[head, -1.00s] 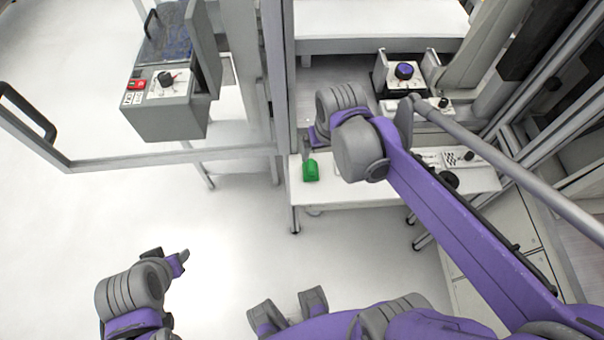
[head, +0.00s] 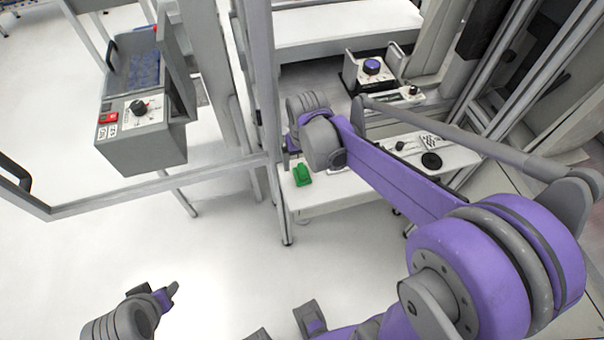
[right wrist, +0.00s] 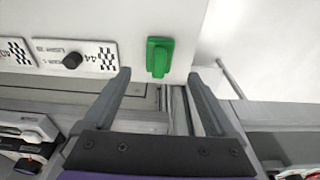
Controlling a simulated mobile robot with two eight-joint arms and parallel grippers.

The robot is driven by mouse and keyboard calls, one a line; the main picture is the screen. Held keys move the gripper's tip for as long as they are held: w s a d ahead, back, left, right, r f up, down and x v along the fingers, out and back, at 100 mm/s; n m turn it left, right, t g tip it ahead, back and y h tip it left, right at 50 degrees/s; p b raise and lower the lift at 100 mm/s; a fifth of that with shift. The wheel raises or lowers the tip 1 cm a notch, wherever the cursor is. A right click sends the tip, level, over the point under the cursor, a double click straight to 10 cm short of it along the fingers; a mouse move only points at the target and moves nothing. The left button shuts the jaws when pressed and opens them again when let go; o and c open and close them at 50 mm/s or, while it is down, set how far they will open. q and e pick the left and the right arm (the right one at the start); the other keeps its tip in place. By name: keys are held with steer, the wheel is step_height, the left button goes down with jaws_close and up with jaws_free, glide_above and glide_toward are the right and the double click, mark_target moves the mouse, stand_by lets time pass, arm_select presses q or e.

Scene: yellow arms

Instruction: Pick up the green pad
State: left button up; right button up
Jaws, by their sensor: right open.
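The green pad (head: 302,175) lies near the left end of a white table (head: 330,196) in the head view. It also shows in the right wrist view (right wrist: 160,56), just beyond the fingertips and lined up between them. My right gripper (head: 291,150) is by the pad, partly hidden behind its own wrist in the head view. In the right wrist view its two fingers (right wrist: 158,78) are spread wide with nothing between them. My left gripper (head: 172,292) is at the lower left over the floor, far from the pad; its jaw opening is unclear.
Panels with black knobs (right wrist: 72,60) lie beside the pad on the table. A metal post (head: 262,100) stands just left of the table. A grey control box (head: 140,140) is at upper left, and a purple-knobbed box (head: 371,66) stands behind. Floor at lower left is open.

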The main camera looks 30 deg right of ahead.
mark_target(302, 169)
steer(key=f, duration=0.4)
steer(key=w+f, duration=0.1)
steer(key=f, duration=0.1)
steer(key=shift+d, duration=0.15)
steer(key=shift+r, duration=0.1)
jaws_close()
steer(key=shift+r, duration=0.1)
step_height(302, 169, up, 4)
steer(key=shift+f, duration=0.2)
steer(key=s+a, duration=0.4)
steer(key=s, duration=1.3)
steer(key=shift+s+f, duration=0.15)
steer(key=shift+s, duration=0.15)
steer(key=shift+a, duration=0.1)
